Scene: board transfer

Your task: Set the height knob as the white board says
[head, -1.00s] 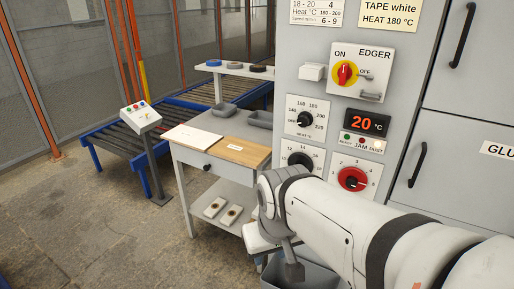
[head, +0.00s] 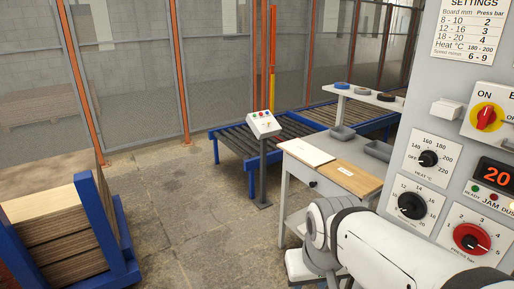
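The height knob (head: 411,206) is a black dial on a white plate numbered from about 10 to 20, low on the grey machine front. Its pointer is too small to read surely. A thin white board (head: 304,151) lies flat on the side table, beside a wooden board with a small label. Any writing on the white board is too small to read. My arm reaches in from the lower right, its wrist left of and below the height knob, apart from it. My gripper (head: 332,281) hangs below the wrist, partly cut off; its fingers are not clear.
The heat dial (head: 428,158) is above the height knob; the red press dial (head: 471,238) is at its right. A settings sheet (head: 474,28) hangs higher. A roller conveyor (head: 245,143) stands behind the table (head: 285,205). A blue rack (head: 105,220) holds stacked boards. Floor between is clear.

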